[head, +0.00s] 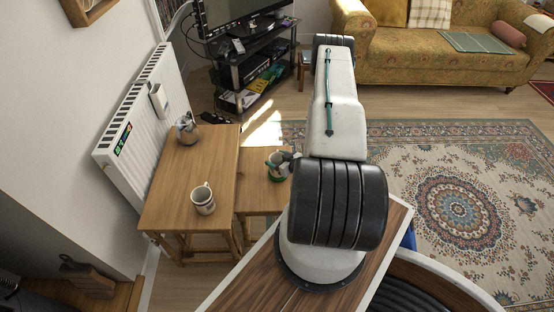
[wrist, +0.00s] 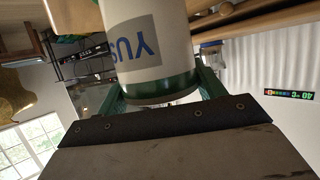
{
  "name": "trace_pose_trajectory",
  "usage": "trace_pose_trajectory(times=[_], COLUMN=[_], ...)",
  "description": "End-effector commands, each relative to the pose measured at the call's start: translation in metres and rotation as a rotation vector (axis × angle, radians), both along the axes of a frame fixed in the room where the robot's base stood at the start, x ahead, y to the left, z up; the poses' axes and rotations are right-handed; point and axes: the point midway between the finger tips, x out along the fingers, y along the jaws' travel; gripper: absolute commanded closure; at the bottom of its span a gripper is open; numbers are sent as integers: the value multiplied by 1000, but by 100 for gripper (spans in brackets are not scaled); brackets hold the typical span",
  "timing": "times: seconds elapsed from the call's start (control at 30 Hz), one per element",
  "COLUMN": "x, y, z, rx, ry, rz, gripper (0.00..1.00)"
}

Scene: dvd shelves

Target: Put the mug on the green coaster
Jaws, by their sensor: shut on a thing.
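A white mug (head: 275,158) with a green rim is at my gripper (head: 285,164), over the low wooden table. In the wrist view the mug (wrist: 150,35) shows a grey-blue printed patch and a dark green band, between the green fingers of my gripper (wrist: 160,98). The gripper is shut on it. A green edge, apparently the coaster (head: 277,179), shows just below the mug on the low table. Most of it is hidden by the mug and my arm. I cannot tell whether the mug touches it.
Another white mug (head: 203,201) with a dark print stands on the taller wooden table (head: 180,170). A metallic pot (head: 187,130) stands at that table's far end. A white radiator (head: 140,115) is along the left wall. A TV stand (head: 252,75) is behind.

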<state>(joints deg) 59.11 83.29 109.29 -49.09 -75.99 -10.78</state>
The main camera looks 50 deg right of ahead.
Motion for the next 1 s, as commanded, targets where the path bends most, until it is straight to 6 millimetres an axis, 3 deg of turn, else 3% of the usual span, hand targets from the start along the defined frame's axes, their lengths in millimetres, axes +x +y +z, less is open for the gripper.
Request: trace_pose_trajectory(times=[0.07, 0.1, 0.17, 0.57, 1.0], x=[0, 0, 0, -8, -89], y=[0, 0, 0, 0, 9], z=[-2, -2, -2, 3, 37], rx=[0, 0, 0, 0, 1], ry=[-1, 0, 0, 1, 1], rz=[0, 0, 0, -2, -6], gripper=[63, 20, 10, 10, 10])
